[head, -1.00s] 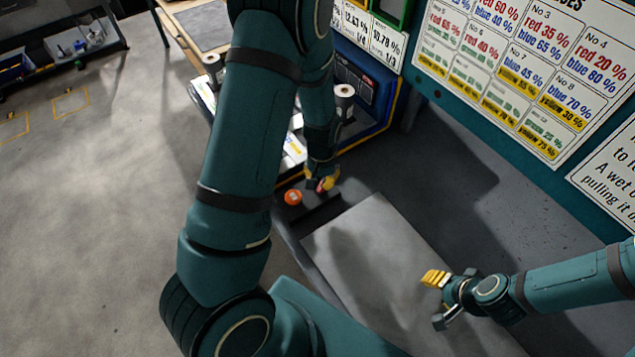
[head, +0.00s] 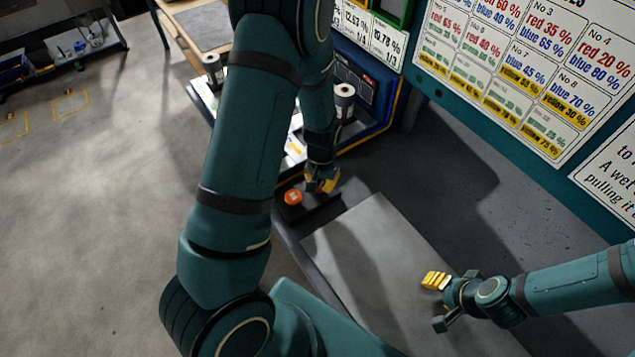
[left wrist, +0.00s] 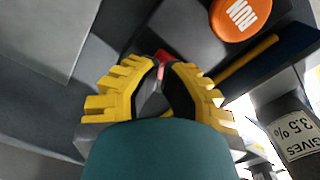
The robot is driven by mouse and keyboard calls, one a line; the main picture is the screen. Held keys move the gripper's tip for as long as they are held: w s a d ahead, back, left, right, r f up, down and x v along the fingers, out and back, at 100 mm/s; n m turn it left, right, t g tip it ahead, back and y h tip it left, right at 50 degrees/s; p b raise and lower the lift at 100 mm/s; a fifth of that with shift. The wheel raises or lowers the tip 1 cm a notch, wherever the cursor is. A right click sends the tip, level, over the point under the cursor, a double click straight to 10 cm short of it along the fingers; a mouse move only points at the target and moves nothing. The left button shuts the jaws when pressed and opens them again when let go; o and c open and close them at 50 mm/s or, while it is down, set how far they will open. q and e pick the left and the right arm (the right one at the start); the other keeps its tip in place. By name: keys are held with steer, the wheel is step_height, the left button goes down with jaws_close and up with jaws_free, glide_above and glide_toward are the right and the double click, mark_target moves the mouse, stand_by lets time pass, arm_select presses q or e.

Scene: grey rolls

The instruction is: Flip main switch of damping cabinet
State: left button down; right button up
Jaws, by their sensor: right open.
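The damping cabinet (head: 375,250) has a flat grey top in the head view, with a dark strip at its far-left end. An orange round button (head: 292,197) is on that strip; in the left wrist view it reads RUN (left wrist: 240,17). My left gripper (head: 322,185) is just right of the button, pointing down. In the left wrist view its yellow fingers (left wrist: 160,70) are close together around a small red part, which looks like the main switch (left wrist: 163,56). Most of the switch is hidden by the fingers. My right gripper (head: 438,301) is open and empty above the cabinet's right edge.
A teal wall with a printed chart (head: 530,70) is at the right.

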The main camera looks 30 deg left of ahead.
arm_select(q)
steer(key=shift+s+f+b, duration=0.2)
steer(key=shift+f+b, duration=0.25)
steer(key=shift+f, duration=0.05)
steer(key=shift+s+f+b, duration=0.15)
steer(key=shift+f+b, duration=0.3)
steer(key=shift+f, duration=0.05)
arm_select(e)
steer(key=shift+s+d+f, duration=0.1)
steer(key=shift+s+f, duration=0.1)
steer(key=shift+f, duration=0.6)
arm_select(q)
steer(key=r+p, duration=0.1)
steer(key=w+r+p, duration=0.1)
steer(key=r+p, duration=0.1)
steer(key=shift+r, duration=0.1)
arm_select(e)
steer(key=shift+w+r, duration=0.15)
steer(key=shift+r, duration=0.4)
steer(key=shift+w+r, duration=0.15)
steer(key=shift+r, duration=0.4)
arm_select(q)
steer(key=shift+s+r+p, duration=0.15)
steer(key=shift+r+p, duration=1.3)
steer(key=shift+r, duration=0.45)
arm_select(e)
steer(key=shift+s+r, duration=0.1)
steer(key=shift+r, duration=1.5)
